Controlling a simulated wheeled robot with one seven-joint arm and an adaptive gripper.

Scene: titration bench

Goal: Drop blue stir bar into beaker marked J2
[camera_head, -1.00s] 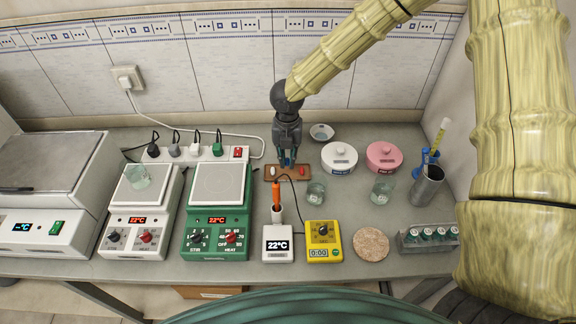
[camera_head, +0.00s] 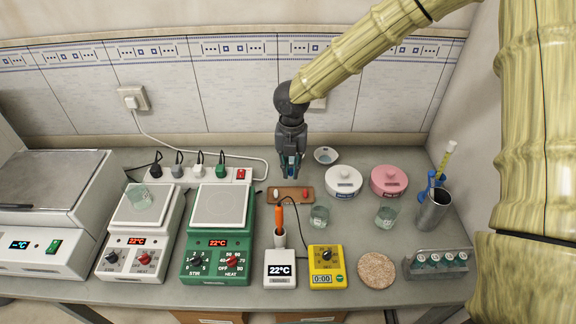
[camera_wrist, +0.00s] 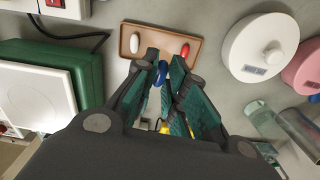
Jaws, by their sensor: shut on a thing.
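My gripper (camera_head: 290,175) is over the back part of the brown stir-bar tray (camera_head: 297,196). In the wrist view, the fingertips (camera_wrist: 163,76) are closed on the blue stir bar (camera_wrist: 164,72), a small blue piece between them, apart from the tray. Clear glass beakers stand in the head view: one on the white hotplate (camera_head: 140,198), one right of the tray (camera_head: 319,217), and one further right (camera_head: 387,215). I cannot read a J2 mark on any of them.
A white stir bar (camera_wrist: 137,42) and a red one (camera_wrist: 185,50) lie in the tray. Lidded white (camera_head: 343,181) and pink (camera_head: 389,181) jars stand at the back right. An orange-handled probe (camera_head: 279,222), yellow timer (camera_head: 326,268) and green stirrer (camera_head: 215,255) stand in front and left.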

